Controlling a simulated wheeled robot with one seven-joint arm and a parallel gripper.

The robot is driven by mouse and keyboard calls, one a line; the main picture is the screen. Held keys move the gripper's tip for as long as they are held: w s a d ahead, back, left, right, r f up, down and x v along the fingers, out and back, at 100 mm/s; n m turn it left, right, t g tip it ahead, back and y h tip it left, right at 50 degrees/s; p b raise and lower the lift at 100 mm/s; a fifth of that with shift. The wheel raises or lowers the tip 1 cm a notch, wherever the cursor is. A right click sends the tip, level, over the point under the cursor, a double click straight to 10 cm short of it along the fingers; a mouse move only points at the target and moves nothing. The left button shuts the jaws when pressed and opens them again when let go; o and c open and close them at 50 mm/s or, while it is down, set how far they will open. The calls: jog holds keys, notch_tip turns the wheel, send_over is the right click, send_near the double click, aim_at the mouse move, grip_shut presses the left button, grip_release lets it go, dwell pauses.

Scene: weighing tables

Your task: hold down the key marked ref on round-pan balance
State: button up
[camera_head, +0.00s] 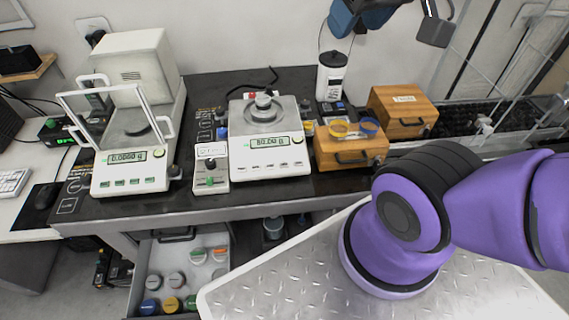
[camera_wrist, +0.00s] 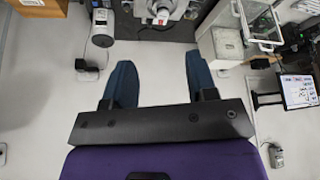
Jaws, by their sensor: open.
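The balance with a round pan (camera_head: 268,150) stands in the middle of the dark table in the head view and reads 80.00 g. A metal weight (camera_head: 263,101) sits on its pan. Small keys line its front below the display; their markings are too small to read. What looks like the same balance shows partly at the top of the wrist view (camera_wrist: 166,12).
A shielded balance (camera_head: 132,165) reading 0.0000 g stands left, with a small switch box (camera_head: 210,168) between the balances. Wooden boxes (camera_head: 352,150) and a white-labelled bottle (camera_head: 331,75) stand right. An open drawer (camera_head: 180,265) holds several jars below the table.

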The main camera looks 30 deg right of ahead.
grip_shut()
dwell(1.5)
